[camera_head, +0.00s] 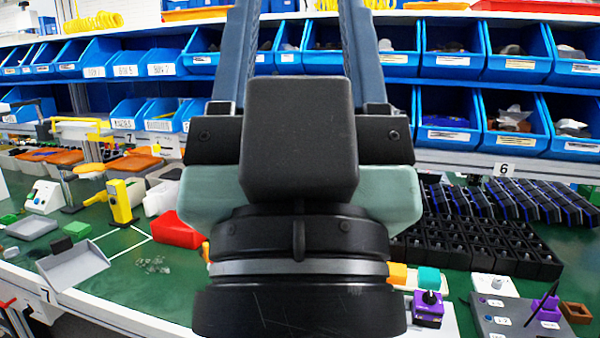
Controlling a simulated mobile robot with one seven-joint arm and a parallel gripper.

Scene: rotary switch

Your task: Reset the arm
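My gripper (300,25) fills the middle of the head view, with its dark round wrist and pale green body toward the camera. Its two long blue-grey fingers point up and away and stand apart, with shelf bins visible through the gap between them. The fingertips are cut off by the top edge. I see nothing held between the visible lengths of finger. A purple block with a dark knob (428,305), which looks like a rotary switch, stands on the bench right of my wrist.
Blue bins (517,62) line the shelves behind. Black racks (480,240) and a grey panel (505,320) with a purple part (548,310) are on the right. A grey scoop-like tray (72,265), a red bin (177,230) and a yellow device (121,200) are on the left.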

